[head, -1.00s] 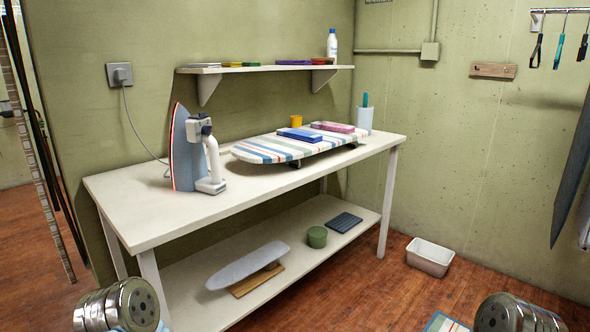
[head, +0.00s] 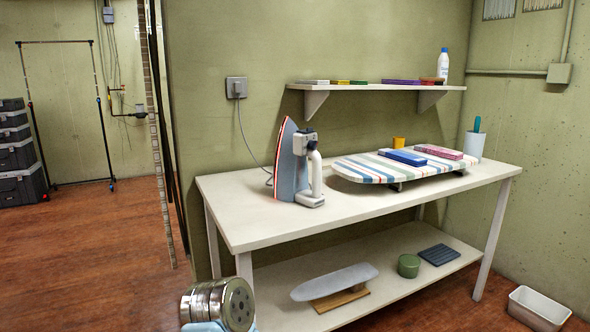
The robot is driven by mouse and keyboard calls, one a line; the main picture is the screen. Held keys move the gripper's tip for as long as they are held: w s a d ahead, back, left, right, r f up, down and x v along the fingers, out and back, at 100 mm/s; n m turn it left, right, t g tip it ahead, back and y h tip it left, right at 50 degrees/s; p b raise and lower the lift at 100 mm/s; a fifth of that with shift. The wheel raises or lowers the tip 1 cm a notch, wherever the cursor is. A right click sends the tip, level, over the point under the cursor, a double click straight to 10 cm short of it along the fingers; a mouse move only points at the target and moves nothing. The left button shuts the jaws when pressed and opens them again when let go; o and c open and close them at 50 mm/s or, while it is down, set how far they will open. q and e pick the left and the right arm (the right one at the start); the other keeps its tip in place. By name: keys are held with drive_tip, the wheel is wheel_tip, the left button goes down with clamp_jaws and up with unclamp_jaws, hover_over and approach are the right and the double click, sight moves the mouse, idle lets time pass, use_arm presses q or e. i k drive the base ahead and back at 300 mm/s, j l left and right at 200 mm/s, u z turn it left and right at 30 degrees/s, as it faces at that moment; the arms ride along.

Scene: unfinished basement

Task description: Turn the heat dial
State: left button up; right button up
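An iron (head: 289,165) with a grey-blue soleplate edged in red stands upright on the left part of the white table (head: 240,218). Its white handle (head: 316,175) faces right, and a dark part (head: 306,133) shows near the top of its body. I cannot make out which part is the heat dial at this size. A cord runs from the iron to a wall socket (head: 237,88). Neither gripper is in view; only a metal part of my own arm shows at the bottom edge, in front of the table.
A wall shelf (head: 380,88) hangs above. The lower shelf holds a small grey board (head: 334,281).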

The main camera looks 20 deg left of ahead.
sight(312, 145)
drive_tip(key=i+l+u, duration=0.15)
drive_tip(key=u, duration=1.4)
drive_tip(key=l+u, duration=0.4)
drive_tip(key=k+l+u, duration=0.1)
drive_tip(key=l+u, duration=0.25)
drive_tip(key=l, duration=0.2)
drive_tip(key=k+l+u, duration=0.15)
drive_tip(key=l+u, duration=0.25)
